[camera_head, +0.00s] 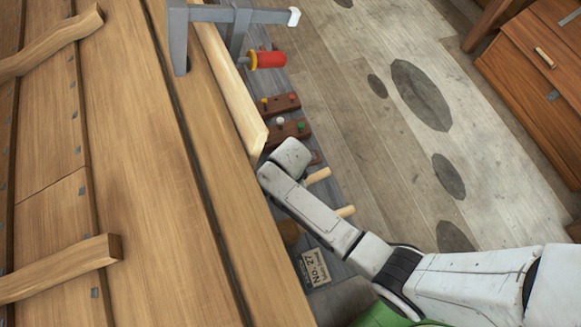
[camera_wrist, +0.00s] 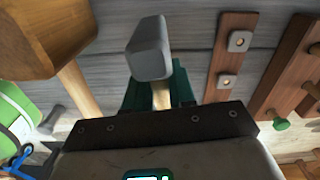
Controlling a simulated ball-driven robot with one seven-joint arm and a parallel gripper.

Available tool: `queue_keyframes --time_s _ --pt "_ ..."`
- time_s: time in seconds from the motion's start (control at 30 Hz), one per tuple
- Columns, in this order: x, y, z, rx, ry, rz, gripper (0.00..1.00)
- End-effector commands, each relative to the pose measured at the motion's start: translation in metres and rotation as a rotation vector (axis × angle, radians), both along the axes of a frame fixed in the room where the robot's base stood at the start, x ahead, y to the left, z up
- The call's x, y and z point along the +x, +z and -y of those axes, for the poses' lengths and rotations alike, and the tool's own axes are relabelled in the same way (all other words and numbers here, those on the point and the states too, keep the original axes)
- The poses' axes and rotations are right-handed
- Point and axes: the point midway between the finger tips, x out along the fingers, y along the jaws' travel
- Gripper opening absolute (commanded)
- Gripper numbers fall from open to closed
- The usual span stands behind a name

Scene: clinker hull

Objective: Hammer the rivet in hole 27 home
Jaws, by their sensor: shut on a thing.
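In the wrist view my gripper (camera_wrist: 160,97), with dark green fingers, is shut on the pale wooden handle of a hammer (camera_wrist: 149,52). The hammer's grey block head stands out beyond the fingers. In the head view my arm reaches down at the hull's right edge, and the gripper and hammer are hidden there. The planked hull (camera_head: 140,150) fills the left side. A card reading No. 27 (camera_head: 314,268) lies by the hull's edge. I cannot make out hole 27 or its rivet.
A wooden mallet (camera_wrist: 40,40) lies left of the hammer. Brown strips with studs (camera_wrist: 232,60) are at right. In the head view, a grey clamp (camera_head: 236,14) and a red-handled tool (camera_head: 268,60) are at the top. A wooden cabinet (camera_head: 530,75) stands at the far right.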

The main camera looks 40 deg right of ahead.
Motion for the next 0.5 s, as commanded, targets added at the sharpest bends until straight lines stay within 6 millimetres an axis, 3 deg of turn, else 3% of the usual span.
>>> queue_keyframes --time_s 0.03,0.5 --pt "0.001 0.012 0.000 0.001 0.000 0.002 0.00" --pt "0.001 0.057 0.000 0.000 0.000 0.002 0.00"
